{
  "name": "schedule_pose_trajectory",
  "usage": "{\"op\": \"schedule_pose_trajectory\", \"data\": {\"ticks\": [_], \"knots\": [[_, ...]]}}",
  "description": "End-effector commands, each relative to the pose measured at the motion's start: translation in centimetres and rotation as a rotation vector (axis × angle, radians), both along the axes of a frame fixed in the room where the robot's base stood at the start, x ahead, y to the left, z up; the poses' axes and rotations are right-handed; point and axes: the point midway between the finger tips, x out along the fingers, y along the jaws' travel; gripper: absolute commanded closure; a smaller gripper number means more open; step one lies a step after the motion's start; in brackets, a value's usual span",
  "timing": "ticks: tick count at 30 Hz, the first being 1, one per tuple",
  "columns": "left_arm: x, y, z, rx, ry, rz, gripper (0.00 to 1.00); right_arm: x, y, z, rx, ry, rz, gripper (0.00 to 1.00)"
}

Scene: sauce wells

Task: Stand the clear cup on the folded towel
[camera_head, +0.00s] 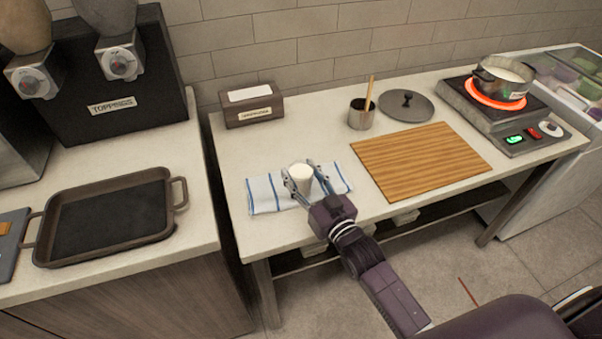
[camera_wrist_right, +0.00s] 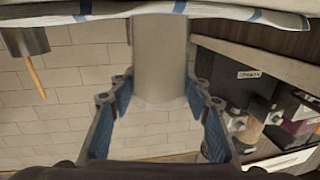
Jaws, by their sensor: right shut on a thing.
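The clear cup (camera_head: 301,180) is upright over the folded towel (camera_head: 262,194), a white cloth with blue stripes near the table's front edge. My right gripper (camera_head: 299,179) is shut on the cup, one finger on each side. The wrist view is upside down; there the cup (camera_wrist_right: 160,55) stands between the fingers of my right gripper (camera_wrist_right: 160,85). Its base meets the towel (camera_wrist_right: 115,10) at the top of that view, with no clear gap, but whether its weight rests there I cannot tell. My left gripper is out of view.
A wooden board (camera_head: 420,160) lies right of the towel. Behind are a dispenser box (camera_head: 252,105), a metal pot with a stick (camera_head: 361,114) and a round lid (camera_head: 406,106). A pan (camera_head: 503,78) sits on a glowing burner. A dark tray (camera_head: 108,215) is on the left counter.

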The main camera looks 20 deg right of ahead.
Motion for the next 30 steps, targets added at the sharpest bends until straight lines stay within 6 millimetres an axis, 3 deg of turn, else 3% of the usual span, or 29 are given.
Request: {"op": "schedule_pose_trajectory", "data": {"ticks": [21,22,26,30], "knots": [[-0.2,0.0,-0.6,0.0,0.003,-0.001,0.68,-0.1,0.0,-1.8,0.0,0.013,0.0,0.87],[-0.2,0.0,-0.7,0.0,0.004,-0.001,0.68,-0.2,0.0,-2.0,0.0,0.017,0.0,0.54],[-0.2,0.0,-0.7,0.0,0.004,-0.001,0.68,-0.2,0.1,-2.1,0.001,0.021,0.0,0.4],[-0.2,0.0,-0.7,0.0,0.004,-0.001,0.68,-0.2,0.1,-2.1,0.002,0.021,0.001,0.39]]}}
